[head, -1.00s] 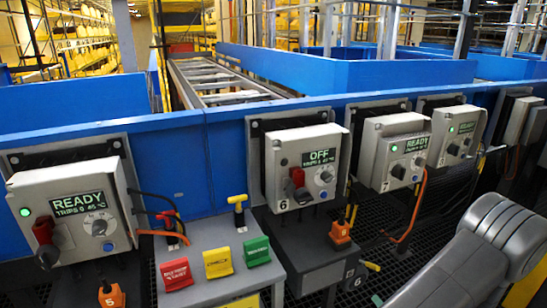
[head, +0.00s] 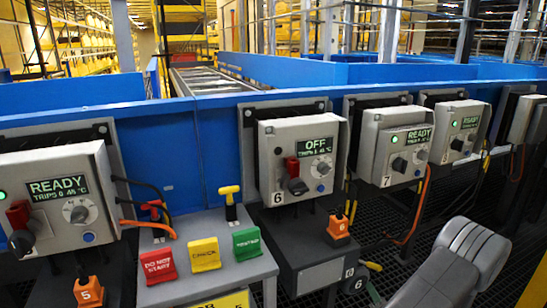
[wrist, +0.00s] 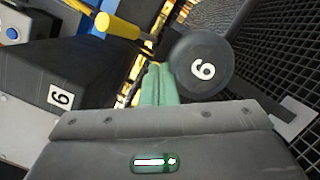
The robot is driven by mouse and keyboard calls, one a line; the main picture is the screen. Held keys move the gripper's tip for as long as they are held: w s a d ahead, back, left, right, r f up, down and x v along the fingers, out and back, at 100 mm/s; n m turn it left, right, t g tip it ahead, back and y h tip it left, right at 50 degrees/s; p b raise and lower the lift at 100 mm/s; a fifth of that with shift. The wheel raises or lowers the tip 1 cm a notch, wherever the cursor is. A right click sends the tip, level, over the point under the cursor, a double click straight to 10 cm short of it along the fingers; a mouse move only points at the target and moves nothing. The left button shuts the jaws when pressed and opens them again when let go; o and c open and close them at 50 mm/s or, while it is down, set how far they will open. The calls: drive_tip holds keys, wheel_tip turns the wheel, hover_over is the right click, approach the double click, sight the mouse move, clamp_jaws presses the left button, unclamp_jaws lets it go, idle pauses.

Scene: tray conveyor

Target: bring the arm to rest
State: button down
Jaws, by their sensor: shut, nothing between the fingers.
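My gripper (wrist: 160,84) shows in the wrist view as two pale green fingers side by side, shut with nothing between them. They point up in the picture, beside a round black piece marked 6 (wrist: 203,68); I cannot tell whether they touch it. In the head view my gripper is out of sight. Only a grey rounded link of my arm (head: 470,255) shows there, at the lower right, in front of the floor grating.
Control box 6 (head: 299,155) reads OFF; box 5 (head: 55,200) and box 7 (head: 398,147) read READY. A dark stand marked 6 (wrist: 85,75) and a yellow handle (wrist: 118,25) are near my gripper. Red, yellow and green tags stand on a grey bench (head: 215,280).

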drive_tip(key=s+a+f+t+b, duration=0.2)
drive_tip(key=s+a+f, duration=0.1)
drive_tip(key=f, duration=0.2)
drive_tip(key=shift+s+f+m+t, duration=0.15)
drive_tip(key=shift+m+t, duration=0.15)
drive_tip(key=shift+t, duration=0.1)
idle(0.3)
